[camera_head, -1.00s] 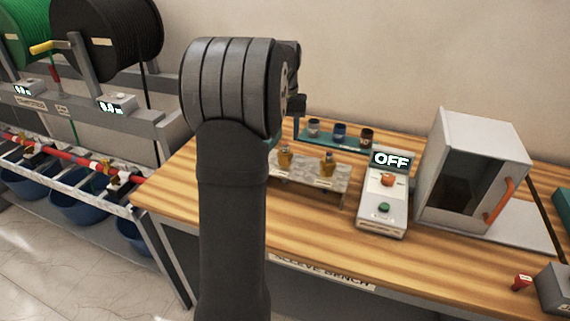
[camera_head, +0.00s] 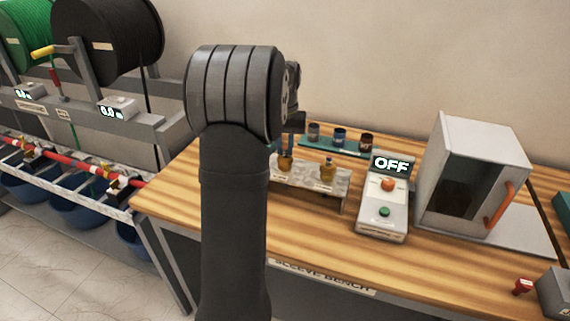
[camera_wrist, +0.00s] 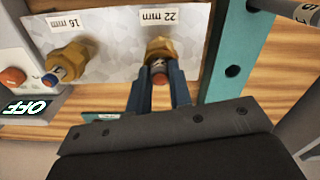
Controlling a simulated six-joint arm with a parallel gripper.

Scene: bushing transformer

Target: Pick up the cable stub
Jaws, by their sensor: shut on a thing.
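In the wrist view, my gripper (camera_wrist: 158,92) has its two dark blue fingers shut on a short cable stub (camera_wrist: 158,70) with a reddish band. The stub shows between the fingers, right at the brass fitting (camera_wrist: 160,47) under the "22 mm" label. I cannot tell how far it still sits in that fitting. A second brass fitting (camera_wrist: 68,60), labelled "16 mm", holds another stub (camera_wrist: 52,76) to the left. In the head view, the stand (camera_head: 312,184) shows both fittings; my arm hides most of the gripper.
A control box (camera_head: 384,210) reading "OFF" and a white oven-like cabinet (camera_head: 470,165) stand right of the stand. A teal rack (camera_head: 325,147) with small cups lies behind it. The wooden bench front (camera_head: 300,235) is clear. Cable reels (camera_head: 108,40) stand at the left.

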